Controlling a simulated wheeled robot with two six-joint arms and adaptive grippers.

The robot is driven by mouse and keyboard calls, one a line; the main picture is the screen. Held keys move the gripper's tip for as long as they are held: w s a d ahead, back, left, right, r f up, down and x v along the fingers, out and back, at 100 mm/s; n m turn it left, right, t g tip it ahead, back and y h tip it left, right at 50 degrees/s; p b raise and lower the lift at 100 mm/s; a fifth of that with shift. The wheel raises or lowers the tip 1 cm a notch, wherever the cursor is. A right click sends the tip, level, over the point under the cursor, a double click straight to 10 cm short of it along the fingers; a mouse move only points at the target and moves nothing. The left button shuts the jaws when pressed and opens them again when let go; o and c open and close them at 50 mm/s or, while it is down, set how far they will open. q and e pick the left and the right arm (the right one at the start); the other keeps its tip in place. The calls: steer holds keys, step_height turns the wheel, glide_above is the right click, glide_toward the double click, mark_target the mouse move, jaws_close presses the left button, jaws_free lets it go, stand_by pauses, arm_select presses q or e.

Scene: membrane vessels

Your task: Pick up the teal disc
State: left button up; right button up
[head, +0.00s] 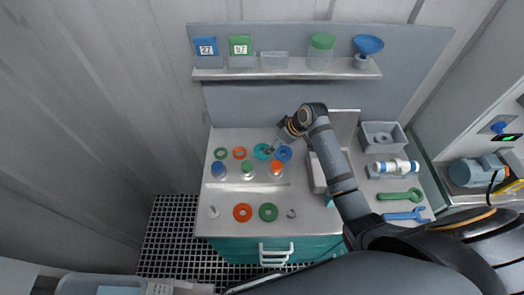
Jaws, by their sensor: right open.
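The teal disc (261,152) is a ring lying on the pale worktop, towards the back, between an orange ring on its left and a blue ring on its right. The gripper is open. My left gripper is not in view.
A green ring (221,153), an orange ring (240,153) and a blue ring (284,154) lie in the same row. Capped vessels (247,171) stand in front. More rings (242,213) lie near the front edge. A shelf (285,73) with containers is behind; a grey bin (378,138) stands right.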

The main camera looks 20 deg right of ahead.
mark_target(262, 150)
steer(key=shift+x, duration=1.05)
steer(key=shift+w+a+f, duration=0.15)
steer(key=shift+a+f, duration=0.05)
steer(key=shift+f, duration=0.1)
steer(key=shift+a+f+p, duration=0.25)
steer(key=shift+f+p, duration=0.05)
steer(key=shift+p, duration=0.2)
steer(key=p+x, duration=0.1)
steer(key=x, duration=0.2)
steer(key=shift+a+f, duration=0.3)
steer(key=shift+f, duration=0.05)
steer(key=shift+w+f, duration=0.1)
steer(key=shift+f, duration=0.2)
steer(key=c, duration=1.3)
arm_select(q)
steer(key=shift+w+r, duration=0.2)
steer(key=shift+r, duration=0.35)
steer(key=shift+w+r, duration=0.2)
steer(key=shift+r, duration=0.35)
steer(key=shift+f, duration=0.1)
arm_select(e)
steer(key=shift+r, duration=0.15)
